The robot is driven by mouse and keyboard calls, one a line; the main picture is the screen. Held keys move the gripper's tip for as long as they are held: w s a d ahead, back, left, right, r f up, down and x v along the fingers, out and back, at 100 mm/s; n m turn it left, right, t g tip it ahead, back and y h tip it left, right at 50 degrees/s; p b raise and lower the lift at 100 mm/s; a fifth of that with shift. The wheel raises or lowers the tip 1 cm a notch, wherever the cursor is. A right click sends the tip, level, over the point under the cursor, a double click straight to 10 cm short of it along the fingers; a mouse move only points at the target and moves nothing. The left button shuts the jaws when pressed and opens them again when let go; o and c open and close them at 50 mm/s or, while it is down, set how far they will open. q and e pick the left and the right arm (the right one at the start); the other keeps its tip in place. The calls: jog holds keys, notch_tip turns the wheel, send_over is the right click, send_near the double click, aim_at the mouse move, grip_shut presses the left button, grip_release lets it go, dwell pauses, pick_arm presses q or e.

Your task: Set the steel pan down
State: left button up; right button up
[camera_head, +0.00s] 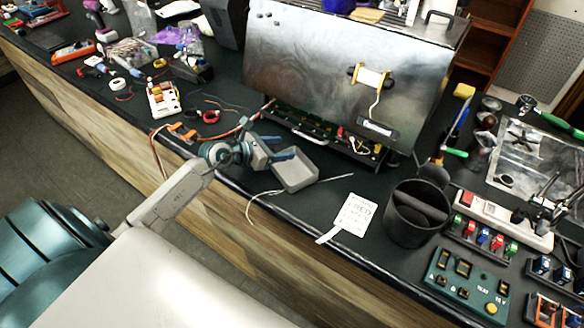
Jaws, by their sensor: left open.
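The steel pan (297,178) is a small grey open square box near the front edge of the dark counter (330,205), below the steel brewer body. It sits at an angle to the counter edge and looks empty. It appears to rest on the counter. My left gripper (281,147) reaches in from the left and is just behind the pan's upper left rim. Its blue-grey fingers are apart, with nothing seen between them. I cannot tell whether a finger touches the rim. My right gripper is not in view.
The brewer (310,60) with its exposed green board (310,127) stands behind the pan. A white tag (354,214) and a black bin (414,214) are to the right. Wires (250,205) lie by the front edge. Tools and parts crowd the left counter.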

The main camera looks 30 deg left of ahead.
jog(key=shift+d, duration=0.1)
pick_arm(q)
grip_shut()
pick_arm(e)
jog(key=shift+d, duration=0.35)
pick_arm(q)
jog(key=shift+r, duration=0.1)
